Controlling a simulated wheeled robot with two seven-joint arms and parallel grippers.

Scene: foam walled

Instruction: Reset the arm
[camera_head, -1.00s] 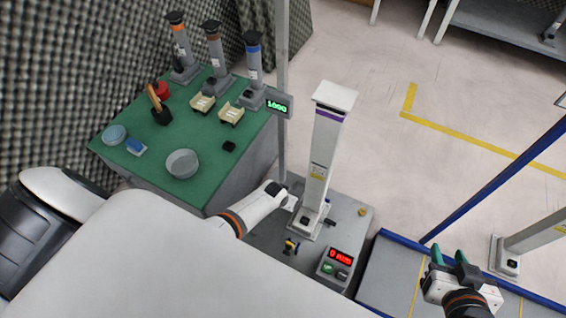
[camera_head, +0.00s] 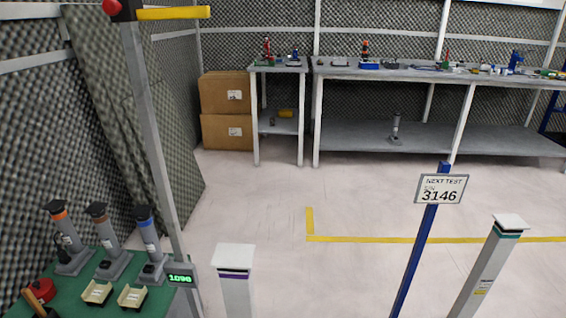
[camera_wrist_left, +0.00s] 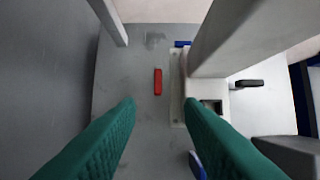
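Neither of my arms shows in the head view now. In the left wrist view, my left gripper (camera_wrist_left: 158,122) has its two green ridged fingers spread apart with nothing between them. It points at a grey surface (camera_wrist_left: 150,75) that carries a small red bar (camera_wrist_left: 157,81). The base of a light post (camera_wrist_left: 208,85) stands just beyond the right finger. My right gripper is out of view.
A white post with a purple band (camera_head: 235,285) stands front centre; a teal-banded post (camera_head: 490,265) stands right. A blue pole holds a "NEXT TEST 3146" sign (camera_head: 441,189). The green table (camera_head: 75,305) is lower left. Open floor (camera_head: 270,190) lies ahead of the back benches.

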